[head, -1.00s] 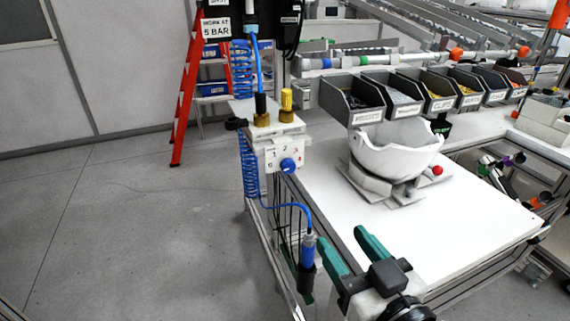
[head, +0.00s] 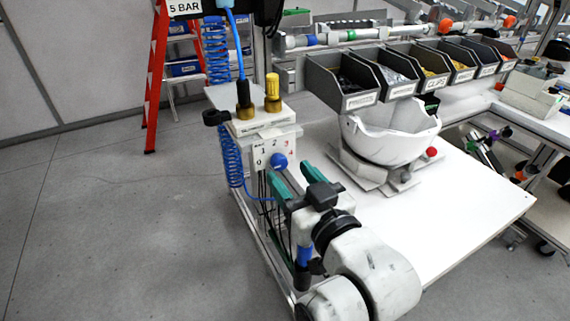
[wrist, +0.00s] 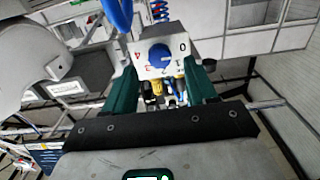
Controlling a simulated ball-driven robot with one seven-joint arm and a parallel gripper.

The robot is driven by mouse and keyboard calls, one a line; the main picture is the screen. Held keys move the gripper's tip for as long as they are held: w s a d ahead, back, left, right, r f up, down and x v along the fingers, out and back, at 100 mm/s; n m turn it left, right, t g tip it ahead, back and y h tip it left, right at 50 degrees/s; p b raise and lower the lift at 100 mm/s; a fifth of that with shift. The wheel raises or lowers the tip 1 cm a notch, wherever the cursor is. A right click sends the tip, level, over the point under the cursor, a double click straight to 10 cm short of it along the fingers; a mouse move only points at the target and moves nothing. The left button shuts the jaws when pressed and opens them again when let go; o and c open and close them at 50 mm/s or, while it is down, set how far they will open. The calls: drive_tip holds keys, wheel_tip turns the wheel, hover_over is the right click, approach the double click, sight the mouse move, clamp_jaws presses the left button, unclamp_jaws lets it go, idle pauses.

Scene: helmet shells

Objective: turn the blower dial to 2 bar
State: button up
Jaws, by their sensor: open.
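The blower dial is a round blue knob (head: 279,160) on a white plate (head: 262,151) numbered 0 to 4, on the front of a white box at the bench's left corner. In the wrist view the knob (wrist: 158,54) shows upside down, its numbers around it. I cannot tell which number it points to. My gripper (head: 290,171) has two green fingers, open and empty, just in front of the plate. In the wrist view the fingers (wrist: 160,72) stand on either side of the plate, with the knob between them and no contact visible.
A yellow-topped brass fitting (head: 272,92) and a blue hose (head: 238,45) rise above the box. A white helmet shell (head: 390,135) sits on a stand on the white bench (head: 450,205). Dark parts bins (head: 342,85) line the back. Floor at left is clear.

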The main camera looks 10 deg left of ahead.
sight(282, 164)
drive_tip(key=shift+x, duration=1.6)
drive_tip(key=c, duration=1.1)
drive_tip(key=shift+o, duration=0.2)
